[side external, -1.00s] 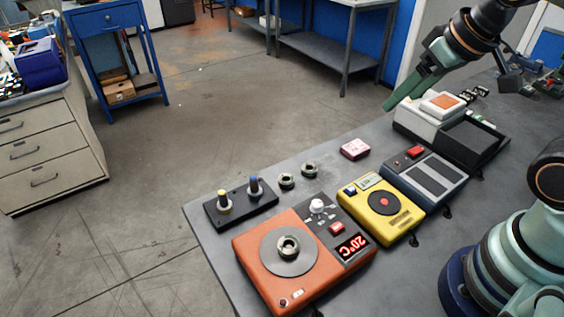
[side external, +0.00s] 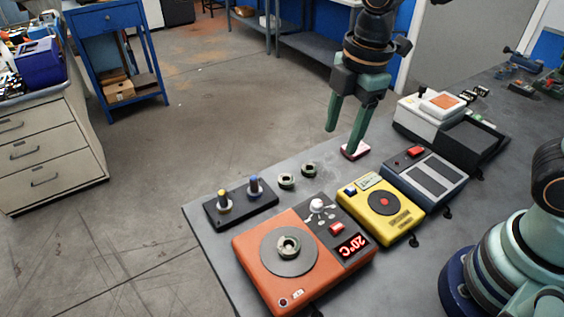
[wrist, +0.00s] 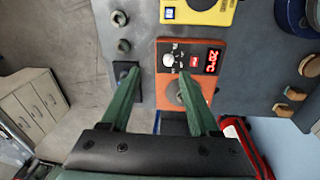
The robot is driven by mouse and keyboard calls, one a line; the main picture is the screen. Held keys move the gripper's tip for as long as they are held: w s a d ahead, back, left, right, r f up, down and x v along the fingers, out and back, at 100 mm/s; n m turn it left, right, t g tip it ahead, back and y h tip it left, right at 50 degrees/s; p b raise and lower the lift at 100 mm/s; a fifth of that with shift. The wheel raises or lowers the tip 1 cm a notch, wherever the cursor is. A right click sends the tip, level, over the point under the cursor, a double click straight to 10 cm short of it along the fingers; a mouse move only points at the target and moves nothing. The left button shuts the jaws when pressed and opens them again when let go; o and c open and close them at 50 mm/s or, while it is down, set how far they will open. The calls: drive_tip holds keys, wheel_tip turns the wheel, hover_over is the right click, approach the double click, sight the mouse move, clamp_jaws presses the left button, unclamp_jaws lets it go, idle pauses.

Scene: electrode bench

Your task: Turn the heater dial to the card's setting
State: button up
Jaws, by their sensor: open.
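The orange heater (side external: 250,248) stands at the bench's near end, with a white dial (side external: 317,205) on its dark panel. Its red display (side external: 352,246) reads 20°C. In the wrist view the heater (wrist: 165,110), dial (wrist: 172,59) and display (wrist: 212,61) show ahead of the fingers. A pink card (side external: 362,153) lies on the bench behind the yellow device, partly covered by a finger; its setting cannot be read. My gripper (side external: 341,141) is open and empty, pointing down above the bench, apart from the dial. It also shows in the wrist view (wrist: 152,92).
A yellow device (side external: 406,218) stands beside the heater, with a grey two-pad unit (side external: 428,178) and a white balance-like unit (side external: 415,124) beyond. Two loose rings (side external: 286,181) and a dark block with two posts (side external: 215,216) lie behind the heater. A ring (side external: 289,247) sits on the hotplate.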

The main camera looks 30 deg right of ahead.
sight(318, 203)
drive_tip(key=a+f+n, duration=0.1)
drive_tip(key=f, duration=0.4)
drive_tip(key=a+f+n+g, duration=0.1)
drive_tip(key=f+n, duration=0.1)
drive_tip(key=f, duration=0.3)
drive_tip(key=a+f+n, duration=0.2)
drive_tip(key=f, duration=0.2)
drive_tip(key=shift+s+f, duration=0.1)
drive_tip(key=shift+f, duration=0.3)
clamp_jaws()
